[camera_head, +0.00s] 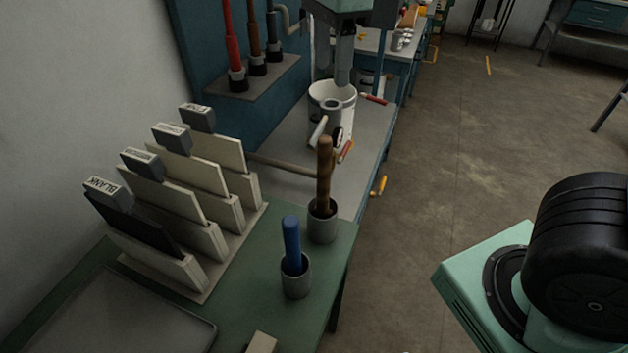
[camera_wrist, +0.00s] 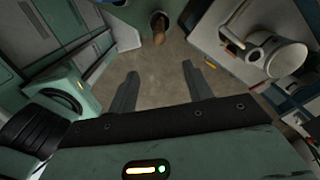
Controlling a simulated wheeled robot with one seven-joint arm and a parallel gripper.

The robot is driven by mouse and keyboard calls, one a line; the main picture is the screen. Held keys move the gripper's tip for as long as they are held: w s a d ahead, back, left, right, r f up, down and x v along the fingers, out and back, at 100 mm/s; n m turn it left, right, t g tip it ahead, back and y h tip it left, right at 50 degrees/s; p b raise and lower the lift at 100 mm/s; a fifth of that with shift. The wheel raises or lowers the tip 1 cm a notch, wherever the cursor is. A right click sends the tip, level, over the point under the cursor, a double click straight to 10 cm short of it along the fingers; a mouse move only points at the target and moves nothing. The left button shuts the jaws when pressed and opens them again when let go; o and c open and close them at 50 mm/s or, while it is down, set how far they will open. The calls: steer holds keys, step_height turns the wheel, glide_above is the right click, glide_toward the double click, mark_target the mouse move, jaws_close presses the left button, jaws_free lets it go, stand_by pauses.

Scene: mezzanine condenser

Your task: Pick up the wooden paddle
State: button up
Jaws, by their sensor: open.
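My gripper (camera_head: 334,62) hangs over the white bucket's area in the head view. In the wrist view my gripper (camera_wrist: 160,82) has its fingers wide apart with only floor showing between them.
A white bucket (camera_head: 343,102) stands on the grey bench. A blue handle (camera_head: 291,240) stands in a second cup. A rack of upright boards (camera_head: 190,210) fills the green table's left side. A grey tray (camera_head: 125,315) lies in front. Floor is open on the right.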

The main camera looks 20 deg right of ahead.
mark_target(325, 138)
step_height(325, 138, down, 11)
steer(key=shift+s+r+p, duration=0.1)
steer(key=shift+p, duration=0.85)
steer(key=shift+a+f+p, duration=0.15)
steer(key=shift+f+p, duration=0.3)
steer(key=shift+f, duration=1.15)
steer(key=shift+a+f+p, duration=0.15)
steer(key=shift+f+p, duration=0.3)
steer(key=shift+f, duration=1.15)
steer(key=c, duration=1.1)
steer(key=shift+r, duration=0.1)
